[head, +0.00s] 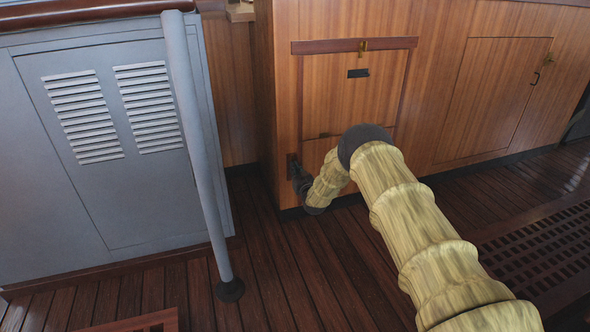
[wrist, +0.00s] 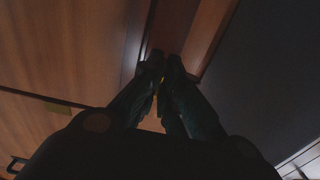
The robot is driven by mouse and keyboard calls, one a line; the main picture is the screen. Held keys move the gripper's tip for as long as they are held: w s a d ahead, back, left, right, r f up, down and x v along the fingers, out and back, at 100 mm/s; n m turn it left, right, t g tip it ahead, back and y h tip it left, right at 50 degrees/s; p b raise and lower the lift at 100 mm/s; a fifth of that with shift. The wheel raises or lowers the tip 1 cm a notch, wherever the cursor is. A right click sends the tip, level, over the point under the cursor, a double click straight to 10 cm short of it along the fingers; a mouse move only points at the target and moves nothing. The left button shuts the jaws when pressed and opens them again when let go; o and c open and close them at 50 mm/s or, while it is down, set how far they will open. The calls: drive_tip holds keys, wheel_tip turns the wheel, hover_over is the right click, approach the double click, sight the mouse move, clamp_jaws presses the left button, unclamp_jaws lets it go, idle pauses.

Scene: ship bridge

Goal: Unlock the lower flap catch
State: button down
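A wooden cabinet in the head view has an upper flap (head: 345,100) with a brass catch (head: 363,46) on its top rail and a black pull (head: 358,73). The lower flap (head: 315,152) is below it, flat with the cabinet front and partly hidden by my arm. My gripper (head: 292,160) is at the left edge of the lower flap. In the wrist view the fingers of my gripper (wrist: 164,62) are close together at dark wood trim. A small yellow bit, seemingly the lower flap catch (wrist: 160,84), shows between them, mostly hidden.
A grey louvred cabinet (head: 110,150) and a grey pole (head: 197,150) stand to the left. A closed wooden door (head: 495,95) is on the right. A floor grating (head: 545,250) lies at the lower right. Planked floor (head: 300,270) is clear in front.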

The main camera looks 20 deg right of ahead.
idle(0.3)
drive_tip(key=c, duration=1.7)
unclamp_jaws()
drive_tip(key=shift+f, duration=0.1)
drive_tip(key=shift+o, duration=0.2)
drive_tip(key=shift+s, duration=0.1)
drive_tip(key=s, duration=1.1)
drive_tip(key=shift+s+d, duration=0.25)
drive_tip(key=shift+s, duration=0.15)
